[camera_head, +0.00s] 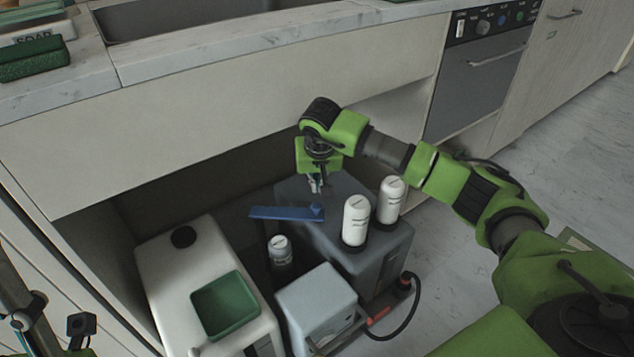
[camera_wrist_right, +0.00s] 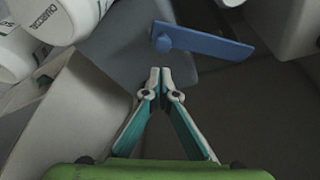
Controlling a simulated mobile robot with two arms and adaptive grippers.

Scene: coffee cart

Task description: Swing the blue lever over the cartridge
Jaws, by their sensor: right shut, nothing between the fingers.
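The blue lever (camera_head: 285,213) is a flat bar on top of the dark grey unit (camera_head: 345,258). In the head view it extends left from its round pivot, past the unit's edge. The lever also shows in the wrist view (camera_wrist_right: 212,46), ahead of my fingertips and apart from them. My right gripper (camera_head: 317,187) is shut and empty, just behind the pivot. Two white cartridges (camera_head: 356,222) (camera_head: 390,202) stand upright at the unit's right. Another white-capped cylinder (camera_head: 280,250) stands lower, in front of the lever. Which one is the task's cartridge is unclear.
A white box (camera_head: 165,265) with a green tray (camera_head: 232,275) stands left. A light grey box (camera_head: 318,295) stands in front, beside a black cable (camera_head: 412,310). The cabinet panel and countertop (camera_head: 220,50) overhang behind. Open floor (camera_head: 450,255) lies right.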

